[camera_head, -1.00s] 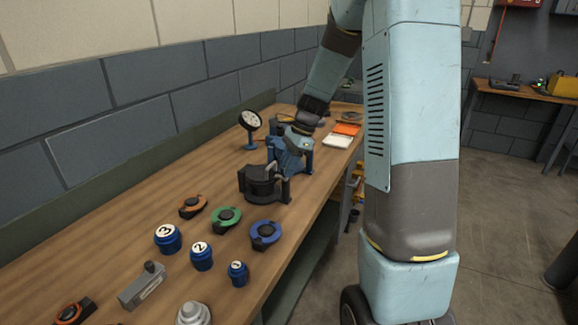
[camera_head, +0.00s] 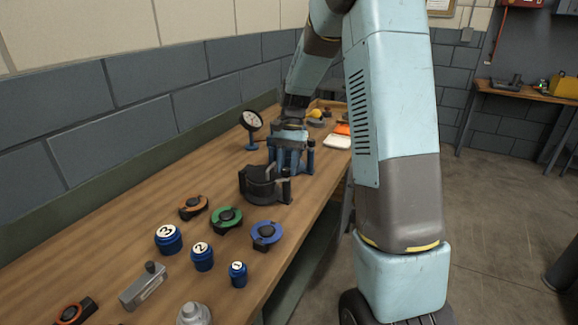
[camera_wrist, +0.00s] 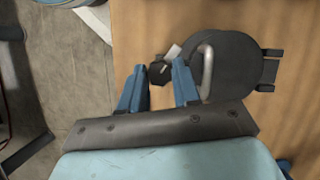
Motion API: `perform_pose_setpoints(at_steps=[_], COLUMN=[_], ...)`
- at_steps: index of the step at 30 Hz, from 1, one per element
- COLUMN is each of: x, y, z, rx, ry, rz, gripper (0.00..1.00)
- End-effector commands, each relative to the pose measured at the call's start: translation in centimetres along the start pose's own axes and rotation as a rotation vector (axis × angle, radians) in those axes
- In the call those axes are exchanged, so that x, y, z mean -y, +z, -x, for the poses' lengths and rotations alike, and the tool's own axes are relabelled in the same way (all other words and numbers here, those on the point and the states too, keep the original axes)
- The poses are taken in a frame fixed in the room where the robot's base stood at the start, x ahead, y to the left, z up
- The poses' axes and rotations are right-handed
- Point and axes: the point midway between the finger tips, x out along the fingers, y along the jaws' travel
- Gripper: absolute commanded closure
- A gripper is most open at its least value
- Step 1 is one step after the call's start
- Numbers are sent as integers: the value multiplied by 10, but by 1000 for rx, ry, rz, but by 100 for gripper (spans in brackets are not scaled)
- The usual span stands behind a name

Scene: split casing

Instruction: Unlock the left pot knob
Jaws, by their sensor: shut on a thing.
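A dark round pot casing (camera_wrist: 238,68) with a bent grey handle (camera_wrist: 208,68) shows in the wrist view. Beside it, a small black knob (camera_wrist: 158,72) with a pale tab sits between the blue fingertips of my gripper (camera_wrist: 157,70). My gripper is shut on this knob. In the head view my gripper (camera_head: 289,143) points down just behind a black half-round casing (camera_head: 258,187) on the bench. The knob is hidden there by my gripper.
A dial gauge (camera_head: 251,121) stands behind, near the wall. Orange, green (camera_head: 227,218) and blue (camera_head: 266,233) ring pieces and numbered blue knobs (camera_head: 202,256) lie in front. A white tray (camera_head: 338,142) is at the far right. Bare bench lies left of the gauge.

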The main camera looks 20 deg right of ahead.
Motion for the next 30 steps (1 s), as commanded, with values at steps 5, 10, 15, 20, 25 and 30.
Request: perform_pose_setpoints(at_steps=[5,10,15,20,25,30], x=[3,4,4,5,5,4], y=[1,2,2,2,3,2], z=[-1,-1,-1,-2,-2,-2], rx=[3,2,3,3,4,4], ry=[64,121,170,204,226,238], rz=[156,295,411,493,548,574], gripper=[99,99,99,99,99,99])
